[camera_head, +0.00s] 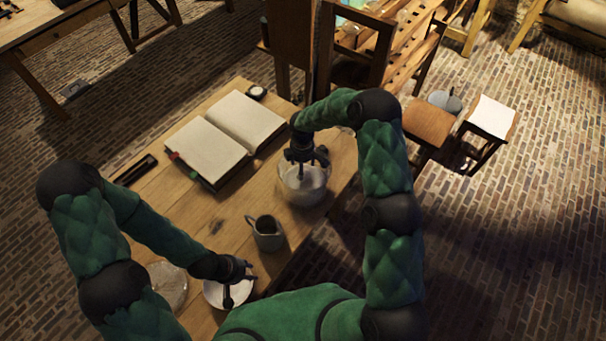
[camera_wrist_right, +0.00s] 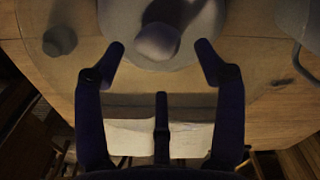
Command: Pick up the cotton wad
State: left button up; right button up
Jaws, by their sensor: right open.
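A pale rounded lump, which looks like the cotton wad (camera_wrist_right: 157,42), lies on a pale round surface in the right wrist view, with a dark shadow beside it. My right gripper (camera_wrist_right: 160,62) is open, its fingers spread on either side of the lump and apart from it. In the head view my right gripper (camera_head: 305,160) hangs over a clear glass jar (camera_head: 303,192) with whitish contents, and the wad cannot be made out there. My left gripper (camera_head: 240,287) is over a white dish (camera_head: 214,291) near the front edge, its fingers apart and empty.
A grey mug (camera_head: 267,234) stands between the two grippers. A round glass dish (camera_head: 168,284) is left of the white dish. An open book (camera_head: 225,137) lies toward the back of the wooden table (camera_head: 205,220). Stools (camera_head: 428,124) stand beyond the table's right side.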

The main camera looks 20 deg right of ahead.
jog(key=shift+d+f, duration=0.15)
jog(key=shift+f, duration=2.4)
jog(key=c, duration=0.8)
jog(key=shift+c, duration=0.2)
